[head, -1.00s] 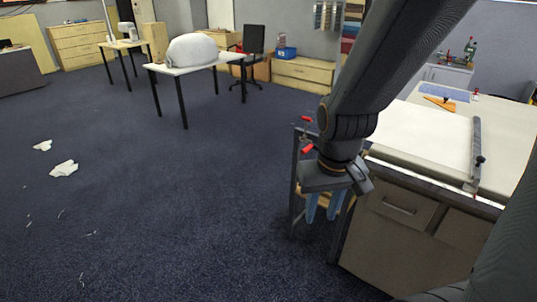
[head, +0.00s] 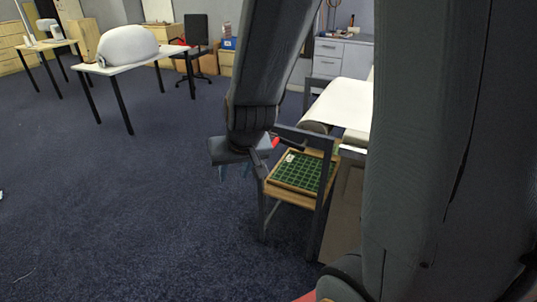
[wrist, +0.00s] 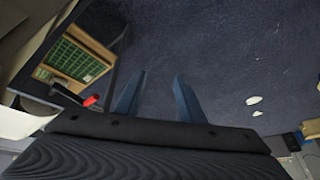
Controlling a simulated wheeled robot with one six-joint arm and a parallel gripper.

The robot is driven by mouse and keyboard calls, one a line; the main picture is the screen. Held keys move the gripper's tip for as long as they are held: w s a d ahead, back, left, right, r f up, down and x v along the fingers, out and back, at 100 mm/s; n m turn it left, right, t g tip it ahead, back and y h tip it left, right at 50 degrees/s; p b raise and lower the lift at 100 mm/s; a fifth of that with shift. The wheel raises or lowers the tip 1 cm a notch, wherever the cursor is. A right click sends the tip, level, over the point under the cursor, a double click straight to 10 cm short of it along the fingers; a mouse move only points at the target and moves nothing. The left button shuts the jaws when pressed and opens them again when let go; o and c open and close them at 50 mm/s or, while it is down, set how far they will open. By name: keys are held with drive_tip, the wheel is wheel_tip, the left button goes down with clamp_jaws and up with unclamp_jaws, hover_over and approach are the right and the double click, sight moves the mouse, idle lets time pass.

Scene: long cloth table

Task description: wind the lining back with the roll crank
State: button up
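The roll crank's red grip (head: 275,142) shows beside the dark frame at the end of the cloth table, just right of my wrist; my arm hides part of the crank. The red grip also shows in the wrist view (wrist: 90,100), left of my fingers and apart from them. The white lining (head: 343,104) lies over the table top, with a pale roll (head: 318,127) at the table's end. My gripper (head: 235,172) points down over the floor. Its two blue fingers stand apart with nothing between them in the wrist view (wrist: 160,76).
A wooden tray with a green grid (head: 303,172) sits on a low shelf in the dark end frame (head: 322,195). My arm hides much of the table. Open carpet (head: 120,210) lies to the left. A white table (head: 165,61) stands behind.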

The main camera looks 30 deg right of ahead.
drive_tip(key=w+d+f+m+t+h+b, duration=0.25)
drive_tip(key=w+f+b, duration=0.35)
drive_tip(key=w, duration=0.4)
drive_tip(key=m+t+h+b, duration=0.3)
drive_tip(key=m+h+b, duration=0.3)
drive_tip(key=h+b, duration=0.85)
approach(289, 145)
drive_tip(key=w+a+r+y+b, duration=0.2)
drive_tip(key=a+r+y+b, duration=0.1)
drive_tip(key=a, duration=0.1)
drive_tip(key=shift+b+x, duration=0.35)
drive_tip(key=shift+x, duration=3.25)
clamp_jaws()
